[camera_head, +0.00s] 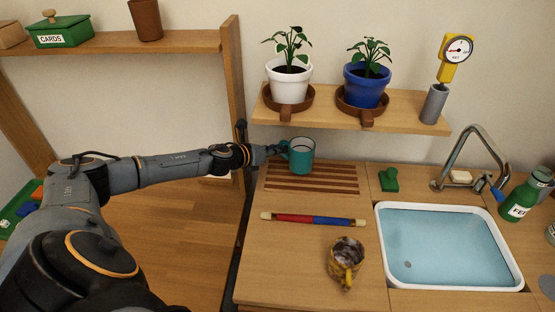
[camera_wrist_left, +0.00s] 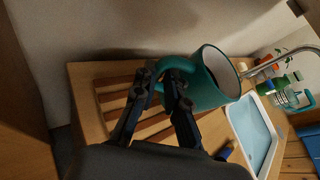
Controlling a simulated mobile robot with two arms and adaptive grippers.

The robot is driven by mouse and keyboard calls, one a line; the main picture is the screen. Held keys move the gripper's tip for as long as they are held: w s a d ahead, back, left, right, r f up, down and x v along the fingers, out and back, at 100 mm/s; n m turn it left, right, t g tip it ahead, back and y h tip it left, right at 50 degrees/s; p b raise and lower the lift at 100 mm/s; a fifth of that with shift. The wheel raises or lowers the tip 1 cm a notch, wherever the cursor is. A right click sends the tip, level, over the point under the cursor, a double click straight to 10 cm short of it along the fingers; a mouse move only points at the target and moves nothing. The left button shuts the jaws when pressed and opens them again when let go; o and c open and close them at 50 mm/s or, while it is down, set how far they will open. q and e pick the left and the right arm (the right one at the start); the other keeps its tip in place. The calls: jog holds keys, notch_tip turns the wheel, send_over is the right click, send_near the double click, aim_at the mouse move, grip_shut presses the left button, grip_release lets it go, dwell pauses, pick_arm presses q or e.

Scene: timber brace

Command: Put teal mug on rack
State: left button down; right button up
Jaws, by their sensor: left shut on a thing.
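The teal mug (camera_head: 301,157) is upright at the back of the slatted wooden rack (camera_head: 325,180), over its left half. My left gripper (camera_head: 283,149) reaches in from the left and is shut on the mug's handle. In the left wrist view the fingers (camera_wrist_left: 163,84) close around the handle of the teal mug (camera_wrist_left: 212,82), with the rack's slats (camera_wrist_left: 115,103) below. I cannot tell whether the mug's base touches the slats. My right gripper is not in view.
A shelf (camera_head: 415,108) with a white-potted plant (camera_head: 288,84) and a blue-potted plant (camera_head: 366,87) overhangs behind the rack. A red-blue rod (camera_head: 313,219), a patterned mug (camera_head: 346,258), a green item (camera_head: 389,180) and a water-filled sink (camera_head: 445,245) lie nearby. The rack's right half is clear.

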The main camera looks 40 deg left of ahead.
pick_arm(q)
notch_tip(320, 180, down, 3)
jog(key=shift+d+r+b, duration=0.1)
jog(key=shift+r+b, duration=0.05)
jog(key=shift+b, duration=0.25)
jog(key=shift+w+a+f, duration=0.2)
jog(key=shift+f, duration=0.35)
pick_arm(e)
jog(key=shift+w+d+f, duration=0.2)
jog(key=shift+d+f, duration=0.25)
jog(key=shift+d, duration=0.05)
pick_arm(q)
jog(key=shift+s+f, duration=0.1)
jog(key=c, duration=1.4)
grip_release()
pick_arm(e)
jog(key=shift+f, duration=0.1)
